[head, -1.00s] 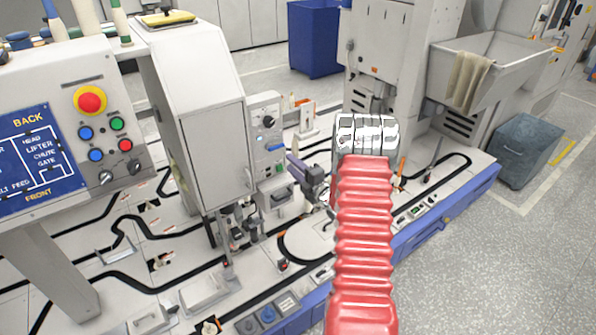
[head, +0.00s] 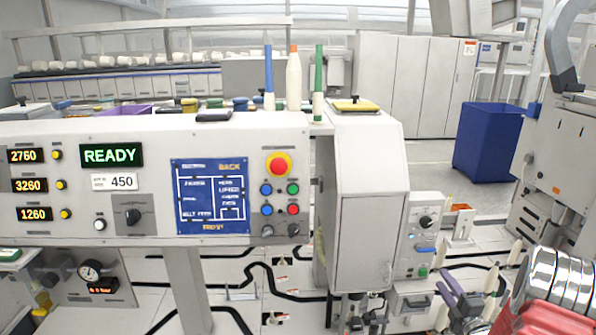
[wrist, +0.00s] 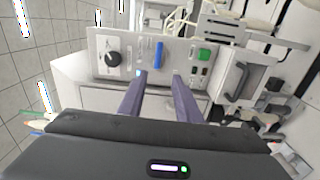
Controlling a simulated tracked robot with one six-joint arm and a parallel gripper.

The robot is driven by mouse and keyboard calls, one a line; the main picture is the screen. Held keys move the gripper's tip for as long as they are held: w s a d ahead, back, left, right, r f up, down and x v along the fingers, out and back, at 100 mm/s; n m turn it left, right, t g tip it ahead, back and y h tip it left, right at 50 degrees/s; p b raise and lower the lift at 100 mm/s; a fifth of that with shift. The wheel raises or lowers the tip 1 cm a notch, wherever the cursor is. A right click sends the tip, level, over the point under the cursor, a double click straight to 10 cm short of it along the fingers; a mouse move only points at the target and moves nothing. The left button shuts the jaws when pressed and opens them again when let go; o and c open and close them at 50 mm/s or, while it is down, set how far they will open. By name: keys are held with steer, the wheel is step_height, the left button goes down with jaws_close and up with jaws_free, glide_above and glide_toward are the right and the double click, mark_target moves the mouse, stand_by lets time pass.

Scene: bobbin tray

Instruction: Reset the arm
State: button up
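My arm shows at the lower right of the head view, with its red ribbed sleeve and shiny metal rings. My gripper (head: 443,283) has purple fingers and is just below and right of a small grey control box (head: 408,235). In the wrist view my gripper (wrist: 159,75) points at the same control box, which has a black knob, a blue handle and a green button (wrist: 204,54). The two fingers are apart with nothing between them. Whether they touch the box is unclear.
A large control panel (head: 120,205) with a READY display and a red stop button (head: 279,165) stands at the left. A tall grey cabinet (head: 362,195) is beside the control box. Colored bobbins (head: 293,80) stand on top. A blue bin (head: 487,142) stands on open floor behind.

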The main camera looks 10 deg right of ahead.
step_height(320, 180, down, 8)
steer(key=s+d+f+m+g+h, duration=0.1)
steer(key=s+d+m+g+h, duration=0.15)
steer(key=m+g, duration=0.2)
steer(key=s+a+f+m+g, duration=0.1)
steer(key=s+m+g, duration=0.6)
steer(key=s+m, duration=0.15)
steer(key=s+a+r+m+y, duration=0.1)
steer(key=s+a+r, duration=0.6)
steer(key=a+r, duration=0.3)
steer(key=s+a+r+m+y, duration=0.1)
steer(key=s+a+r, duration=0.6)
steer(key=a, duration=0.9)
steer(key=s+a+r+m+y, duration=0.1)
steer(key=s+a+r+m, duration=0.1)
steer(key=s+a+r, duration=0.5)
steer(key=a+r+g, duration=0.1)
steer(key=a+r, duration=0.5)
steer(key=shift+r, duration=0.15)
